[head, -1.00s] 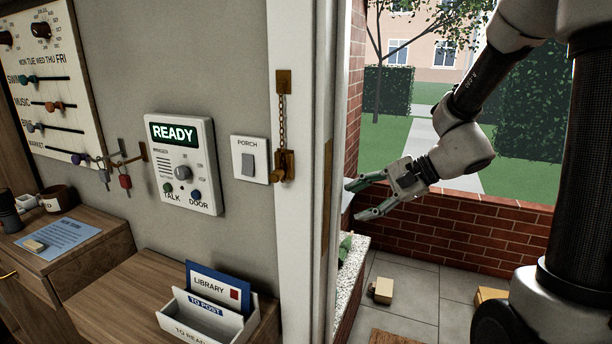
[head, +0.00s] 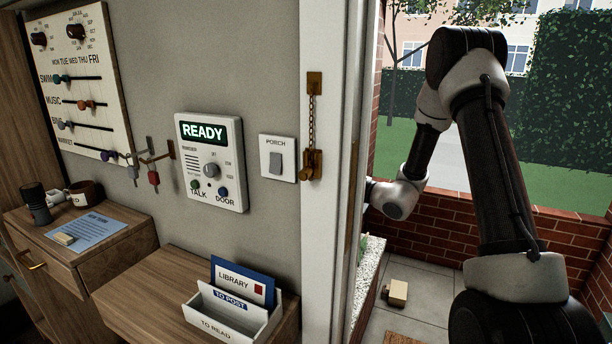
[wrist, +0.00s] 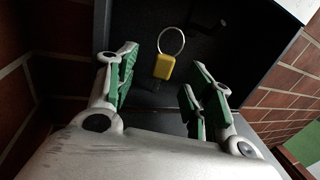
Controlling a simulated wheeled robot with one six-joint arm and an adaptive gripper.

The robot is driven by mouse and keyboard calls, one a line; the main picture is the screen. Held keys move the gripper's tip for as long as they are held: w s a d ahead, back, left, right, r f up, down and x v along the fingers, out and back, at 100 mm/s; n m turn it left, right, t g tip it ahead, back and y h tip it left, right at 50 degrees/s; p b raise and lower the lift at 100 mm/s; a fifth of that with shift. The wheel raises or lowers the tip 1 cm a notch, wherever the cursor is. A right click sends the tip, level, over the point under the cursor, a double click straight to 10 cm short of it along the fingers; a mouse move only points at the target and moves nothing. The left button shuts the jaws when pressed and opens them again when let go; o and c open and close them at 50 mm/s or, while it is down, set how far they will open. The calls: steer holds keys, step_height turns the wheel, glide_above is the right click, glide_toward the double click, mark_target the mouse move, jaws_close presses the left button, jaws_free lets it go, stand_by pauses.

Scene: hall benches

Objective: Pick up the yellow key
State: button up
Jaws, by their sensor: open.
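The yellow key (wrist: 163,67) shows in the wrist view as a yellow tag with a pale wire ring above it. It lies in a dark, box-like space (wrist: 222,38), between my fingertips as the picture shows them. My gripper (wrist: 160,78) is open, with green-padded fingers on either side of the yellow tag. I see no contact, and cannot judge the depth between fingers and key. In the head view the door frame hides my gripper, and the yellow key does not show.
Brick walls (wrist: 285,100) flank the dark space. In the head view, the white door frame (head: 330,140) stands close left of my arm. A grey key (head: 133,172) and a red key (head: 154,178) hang on wall hooks. A parcel (head: 397,292) lies on the porch floor.

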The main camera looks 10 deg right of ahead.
steer(key=x, duration=0.5)
steer(key=shift+w+d+r, duration=0.1)
steer(key=shift+d, duration=0.05)
steer(key=c, duration=0.9)
steer(key=shift+c, duration=0.3)
steer(key=shift+r, duration=0.15)
steer(key=shift+r, duration=0.65)
step_height(320, 180, up, 2)
steer(key=shift+d+r, duration=0.1)
steer(key=v, duration=1.8)
